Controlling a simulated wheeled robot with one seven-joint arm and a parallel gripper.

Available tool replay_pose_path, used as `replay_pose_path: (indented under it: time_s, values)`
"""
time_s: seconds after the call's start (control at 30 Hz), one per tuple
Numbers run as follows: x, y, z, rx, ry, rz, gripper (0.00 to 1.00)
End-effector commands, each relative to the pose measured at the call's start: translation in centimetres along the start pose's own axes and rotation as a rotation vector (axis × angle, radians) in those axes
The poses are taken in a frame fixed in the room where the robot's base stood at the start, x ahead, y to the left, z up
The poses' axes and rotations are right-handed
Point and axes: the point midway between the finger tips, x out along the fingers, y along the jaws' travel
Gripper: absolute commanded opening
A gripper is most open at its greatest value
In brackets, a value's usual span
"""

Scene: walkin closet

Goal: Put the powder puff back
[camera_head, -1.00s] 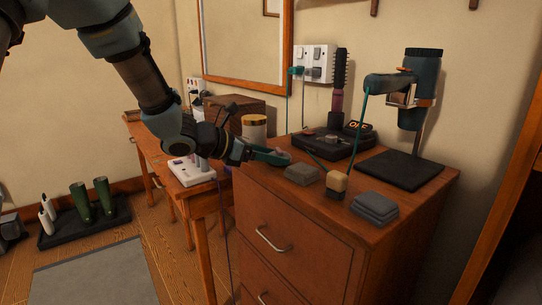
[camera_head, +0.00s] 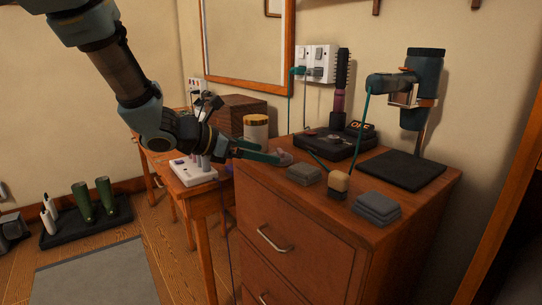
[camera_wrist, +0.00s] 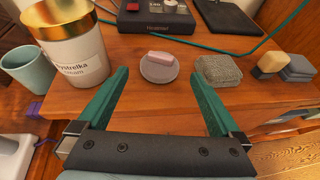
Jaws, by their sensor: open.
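A small round greyish pad with a pink piece on top, which looks like the powder puff (camera_wrist: 158,70), lies on the wooden cabinet top (camera_wrist: 150,105). In the head view the puff (camera_head: 285,156) is partly hidden by my gripper. My gripper (camera_wrist: 160,75) is open and empty. Its two green fingers point at the puff, with one tip to each side of its near edge; I cannot tell if they touch it. In the head view my gripper (camera_head: 274,156) reaches low over the cabinet's left edge.
A gold-lidded cream jar (camera_wrist: 70,55) and a teal cup (camera_wrist: 28,68) stand left. Right are a grey textured block (camera_wrist: 218,70), a tan-topped block (camera_wrist: 270,65) and stacked grey pads (camera_wrist: 298,68). A black stand (camera_head: 325,144) and a teal dryer (camera_head: 425,80) with its cord stand behind.

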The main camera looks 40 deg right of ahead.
Motion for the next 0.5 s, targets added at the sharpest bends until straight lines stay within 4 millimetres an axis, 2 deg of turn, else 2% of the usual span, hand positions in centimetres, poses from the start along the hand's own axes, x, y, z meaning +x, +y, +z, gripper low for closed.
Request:
replay_pose_path:
  time_s: [0.03,0.2,0.33,0.5]
  values:
    - [-1.3,0.2,0.0,0.001,-0.001,0.007,1.0]
    - [-4.8,0.1,0.0,0.0,0.0,0.005,1.0]
    - [-6.6,0.1,0.0,0.001,0.0,0.004,1.0]
    - [-7.8,0.0,0.0,-0.002,0.001,0.002,1.0]
